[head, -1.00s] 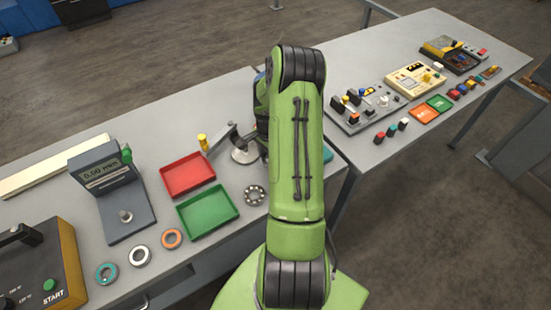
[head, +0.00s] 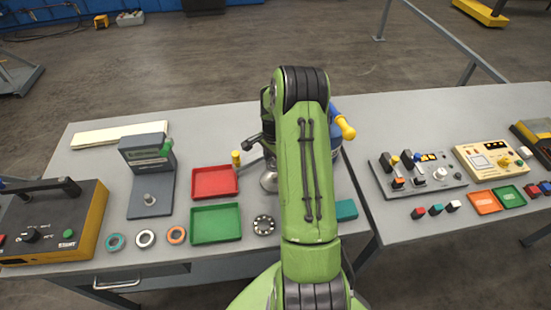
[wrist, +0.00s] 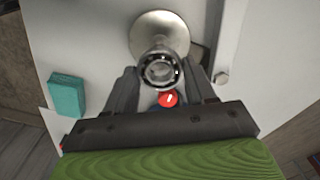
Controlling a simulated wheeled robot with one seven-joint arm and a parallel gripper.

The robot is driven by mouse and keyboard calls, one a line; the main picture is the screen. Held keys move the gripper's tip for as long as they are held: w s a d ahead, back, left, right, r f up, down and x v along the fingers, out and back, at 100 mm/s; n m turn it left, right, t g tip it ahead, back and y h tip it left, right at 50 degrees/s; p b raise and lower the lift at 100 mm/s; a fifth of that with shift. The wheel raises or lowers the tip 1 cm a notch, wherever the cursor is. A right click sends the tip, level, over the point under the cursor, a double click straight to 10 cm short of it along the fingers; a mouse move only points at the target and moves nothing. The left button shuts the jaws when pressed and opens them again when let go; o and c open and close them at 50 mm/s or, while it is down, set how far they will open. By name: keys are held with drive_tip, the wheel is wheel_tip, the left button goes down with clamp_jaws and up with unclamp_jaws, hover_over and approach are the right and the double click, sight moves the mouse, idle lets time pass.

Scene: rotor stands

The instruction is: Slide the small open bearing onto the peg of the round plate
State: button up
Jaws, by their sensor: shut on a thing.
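My gripper (wrist: 161,79) is shut on a small open bearing (wrist: 160,70), a metal ring with its balls showing, in the wrist view. The round plate (wrist: 160,24) is a shiny metal disc just beyond the bearing in that view. The bearing overlaps its near part and hides most of the peg, so I cannot tell whether the ring is around the peg or only above it. In the head view the plate (head: 268,182) shows partly at the left edge of my green arm, which hides my gripper and the held bearing.
Red (head: 215,182) and green (head: 215,223) trays lie left of my arm. A larger bearing (head: 264,225) and several rings lie along the front. A teal block (wrist: 67,94) is near the plate. A red round part (wrist: 168,99) shows between the fingers. A gauge stand (head: 150,185) is further left.

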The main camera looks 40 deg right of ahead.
sight(275, 176)
drive_tip(key=shift+s+d+f+b, duration=0.15)
drive_tip(key=shift+f+b, duration=0.2)
drive_tip(key=shift+f, duration=0.45)
drive_tip(key=shift+f+b, duration=0.35)
drive_tip(key=shift+f, duration=0.7)
drive_tip(key=shift+f+b, duration=0.1)
drive_tip(key=shift+b, duration=0.3)
drive_tip(key=shift+f+b, duration=0.4)
drive_tip(key=shift+f, duration=0.15)
drive_tip(key=shift+f+b, duration=0.45)
drive_tip(key=shift+b, duration=0.1)
drive_tip(key=shift+f, duration=0.1)
